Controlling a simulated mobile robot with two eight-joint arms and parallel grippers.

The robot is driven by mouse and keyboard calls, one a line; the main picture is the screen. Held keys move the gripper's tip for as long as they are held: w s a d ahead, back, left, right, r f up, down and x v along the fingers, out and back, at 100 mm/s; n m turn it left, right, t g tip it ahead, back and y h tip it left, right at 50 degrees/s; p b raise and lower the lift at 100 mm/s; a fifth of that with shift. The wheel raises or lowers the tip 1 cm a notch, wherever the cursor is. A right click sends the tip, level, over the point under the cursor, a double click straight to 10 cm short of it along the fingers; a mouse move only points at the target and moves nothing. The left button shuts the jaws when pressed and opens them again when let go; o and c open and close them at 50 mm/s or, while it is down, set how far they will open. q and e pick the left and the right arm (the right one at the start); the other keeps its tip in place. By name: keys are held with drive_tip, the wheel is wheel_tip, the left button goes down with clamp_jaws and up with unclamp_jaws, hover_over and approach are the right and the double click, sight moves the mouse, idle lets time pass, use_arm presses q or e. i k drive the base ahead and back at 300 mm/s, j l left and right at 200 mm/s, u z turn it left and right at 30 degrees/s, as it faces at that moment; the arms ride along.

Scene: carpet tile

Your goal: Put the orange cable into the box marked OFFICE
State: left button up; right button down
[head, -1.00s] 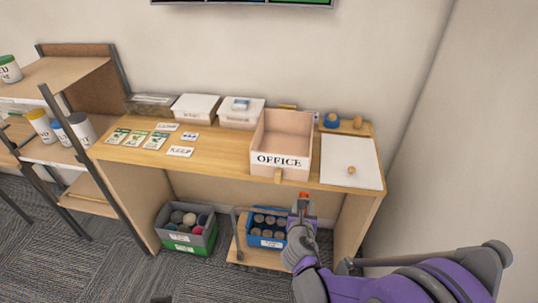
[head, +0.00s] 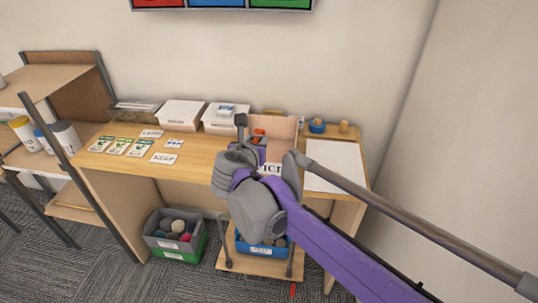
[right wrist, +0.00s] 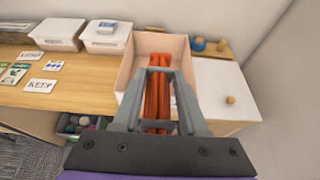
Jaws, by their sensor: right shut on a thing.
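The OFFICE box (head: 284,128) is an open pinkish box on the wooden desk. My right arm hides much of its front, so only part of its label shows. My right gripper (head: 259,138) is at the box opening and shut on the orange cable (head: 259,132). In the right wrist view the cable (right wrist: 158,95) runs as an orange bundle between the fingers (right wrist: 159,75), with the box walls (right wrist: 135,88) around its far part. I cannot tell whether the cable touches the box floor. My left gripper is out of view.
Two white-lidded boxes (head: 181,113) stand left of the OFFICE box, with several cards (head: 118,147) in front. A white mat (head: 336,167) lies to its right. Below are a grey-green bin (head: 175,235) and a blue crate (head: 262,247). A wall closes off the right.

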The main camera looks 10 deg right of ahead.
sight(270, 150)
drive_tip(key=i+l, duration=0.25)
drive_tip(key=i, duration=0.15)
drive_tip(key=i+l, duration=0.25)
drive_tip(key=i, duration=0.15)
